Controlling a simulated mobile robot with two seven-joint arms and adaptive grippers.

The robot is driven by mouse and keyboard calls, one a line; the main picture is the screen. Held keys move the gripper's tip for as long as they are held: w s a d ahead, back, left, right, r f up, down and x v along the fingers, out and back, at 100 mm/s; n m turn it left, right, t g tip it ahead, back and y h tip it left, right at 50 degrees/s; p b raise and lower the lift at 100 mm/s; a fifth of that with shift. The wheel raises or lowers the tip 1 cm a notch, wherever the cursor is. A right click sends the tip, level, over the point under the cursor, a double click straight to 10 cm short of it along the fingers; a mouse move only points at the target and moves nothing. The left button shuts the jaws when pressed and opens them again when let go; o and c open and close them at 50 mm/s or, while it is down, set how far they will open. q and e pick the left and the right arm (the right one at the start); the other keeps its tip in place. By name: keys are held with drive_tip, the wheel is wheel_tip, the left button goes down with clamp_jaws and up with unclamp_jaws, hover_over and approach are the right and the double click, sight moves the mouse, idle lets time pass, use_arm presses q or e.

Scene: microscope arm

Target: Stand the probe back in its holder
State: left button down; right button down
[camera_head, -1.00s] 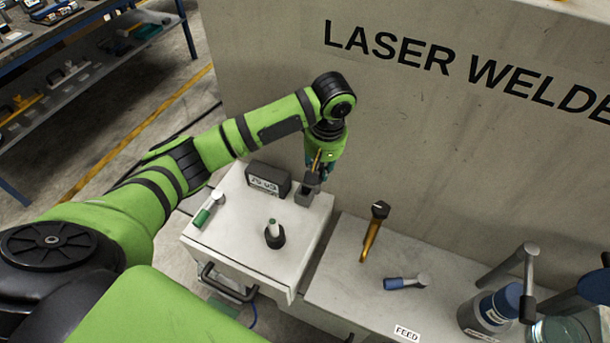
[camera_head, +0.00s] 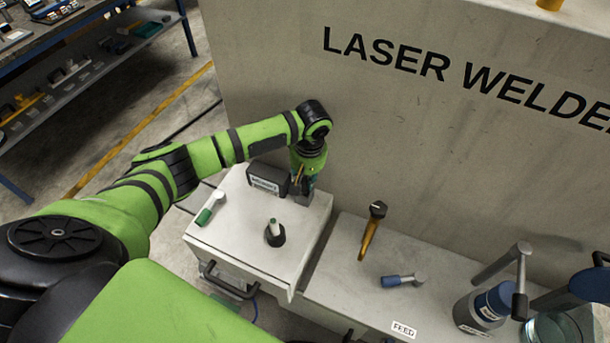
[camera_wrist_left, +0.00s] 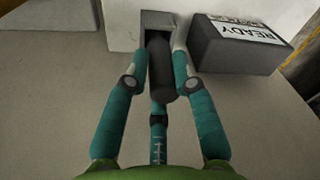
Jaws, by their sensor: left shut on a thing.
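My left gripper (camera_head: 302,184) is over the back right corner of the white cabinet top, at the grey block-shaped holder (camera_head: 304,199). In the left wrist view its teal fingers (camera_wrist_left: 160,78) are shut around a dark grey cylinder, the probe (camera_wrist_left: 161,72). The probe's far end meets the dark recess of the holder (camera_wrist_left: 155,18). How deep it sits there is hidden. In the head view the fingers mostly cover the probe. My right gripper is not in view.
A dark display box (camera_head: 266,179) reading READY stands close left of the holder. A green-handled tool (camera_head: 210,207) and a dark cone stand (camera_head: 275,235) are on the same top. The LASER WELDER wall (camera_head: 420,130) rises close behind. An orange-handled tool (camera_head: 371,232) lies right.

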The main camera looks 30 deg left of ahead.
use_arm(q)
drive_tip(key=c, duration=1)
unclamp_jaws()
drive_tip(key=r, duration=0.4)
drive_tip(key=d+r+b, duration=0.1)
drive_tip(key=r, duration=0.7)
drive_tip(key=shift+s+d+r+b, duration=0.1)
drive_tip(key=shift+s+d+b, duration=0.05)
drive_tip(key=shift+s+b, duration=0.2)
